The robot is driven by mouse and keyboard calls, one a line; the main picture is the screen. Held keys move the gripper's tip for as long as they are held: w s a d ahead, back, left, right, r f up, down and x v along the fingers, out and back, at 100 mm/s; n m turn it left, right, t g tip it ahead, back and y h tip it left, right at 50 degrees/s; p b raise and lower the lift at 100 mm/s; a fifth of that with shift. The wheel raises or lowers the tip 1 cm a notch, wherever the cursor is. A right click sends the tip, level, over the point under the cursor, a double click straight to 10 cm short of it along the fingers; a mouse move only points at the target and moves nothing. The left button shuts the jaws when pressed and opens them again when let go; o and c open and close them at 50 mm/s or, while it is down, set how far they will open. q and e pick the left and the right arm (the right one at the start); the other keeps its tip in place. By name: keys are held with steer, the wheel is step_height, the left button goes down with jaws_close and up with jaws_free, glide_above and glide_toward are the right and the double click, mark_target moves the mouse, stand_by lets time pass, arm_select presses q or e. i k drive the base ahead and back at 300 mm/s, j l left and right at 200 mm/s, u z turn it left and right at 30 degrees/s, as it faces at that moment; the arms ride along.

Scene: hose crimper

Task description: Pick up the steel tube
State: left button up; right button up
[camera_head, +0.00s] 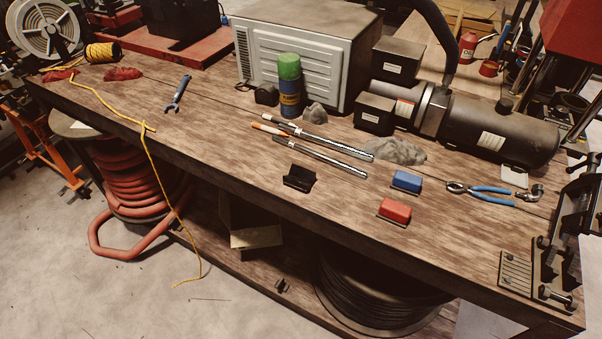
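Two slim, shiny metal tubes lie side by side on the wooden workbench (235,150), near its middle. The rear tube (325,138) has a pale end with a dark reddish band at its left. The front tube (320,157) lies closer to the bench's front edge. A short orange-tipped piece (268,129) lies near the tubes' left ends; I cannot tell whether it belongs to one of them. Both look like steel, and I cannot tell which one is meant. Neither of my grippers is in view.
Behind the tubes stand a green-capped blue can (289,85), a grey vented box (300,50) and a dark motor unit (480,128). In front are a black holder (299,178), a blue block (407,181) and a red block (394,211). Blue-handled pliers (480,190) lie right.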

mark_target(360, 173)
steer(key=l+u, duration=0.25)
steer(key=u, duration=0.15)
steer(key=l+u, duration=0.3)
steer(key=u, duration=0.15)
steer(key=l+u, duration=0.25)
steer(key=u, duration=0.15)
steer(key=k, duration=0.05)
